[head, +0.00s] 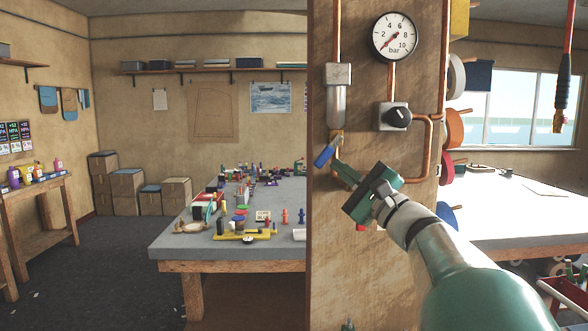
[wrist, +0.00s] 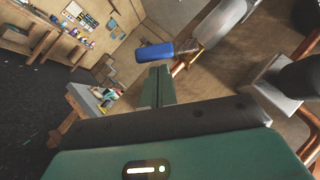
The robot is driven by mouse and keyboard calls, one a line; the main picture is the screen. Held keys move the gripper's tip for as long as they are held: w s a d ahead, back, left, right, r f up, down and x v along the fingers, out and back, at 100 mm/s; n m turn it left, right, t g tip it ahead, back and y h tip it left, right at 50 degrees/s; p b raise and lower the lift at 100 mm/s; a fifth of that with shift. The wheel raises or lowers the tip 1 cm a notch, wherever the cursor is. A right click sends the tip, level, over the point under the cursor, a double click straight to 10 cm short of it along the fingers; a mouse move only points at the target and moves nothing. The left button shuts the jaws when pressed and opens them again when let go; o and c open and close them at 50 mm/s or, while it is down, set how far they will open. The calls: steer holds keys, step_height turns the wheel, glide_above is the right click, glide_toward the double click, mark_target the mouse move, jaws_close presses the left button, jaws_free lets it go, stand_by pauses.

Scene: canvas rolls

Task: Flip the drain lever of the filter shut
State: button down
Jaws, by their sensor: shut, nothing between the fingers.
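The filter (head: 338,95) is a grey metal cylinder on the wooden post, with a copper pipe above and a brass fitting below it. Its blue drain lever (head: 323,157) slants down and to the left from that fitting. In the wrist view the lever (wrist: 154,53) lies across the top middle, and the filter body (wrist: 222,20) is up to its right. My gripper (head: 338,168) is shut and empty, with its fingertips just below the lever. In the wrist view my gripper (wrist: 158,72) points up at the lever's underside; I cannot tell whether they touch.
A gauge (head: 394,37) and a black-knobbed valve (head: 396,116) are on the post right of the filter. A copper pipe (head: 430,150) bends down close by my arm. A cluttered workbench (head: 185,245) stands to the left. Open space lies left of the post.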

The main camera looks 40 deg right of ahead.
mark_target(316, 164)
steer(key=shift+w+a+r, duration=0.1)
steer(key=shift+w+a, duration=0.3)
steer(key=shift+a, duration=0.2)
steer(key=shift+w+a+r, duration=0.1)
steer(key=shift+w+a, duration=0.3)
steer(key=shift+a, duration=0.2)
steer(key=shift+w+a+r, duration=0.35)
steer(key=shift+w+a, duration=0.1)
steer(key=shift+a, duration=0.25)
steer(key=shift+w+a+r+m, duration=0.25)
steer(key=shift+a+r+m, duration=0.05)
steer(key=shift+r, duration=0.15)
steer(key=shift+a, duration=0.1)
steer(key=shift+f, duration=0.35)
steer(key=s+a+f, duration=0.3)
steer(key=s+f, duration=0.3)
steer(key=f, duration=0.4)
steer(key=shift+a+f, duration=0.15)
steer(key=shift+a, duration=0.15)
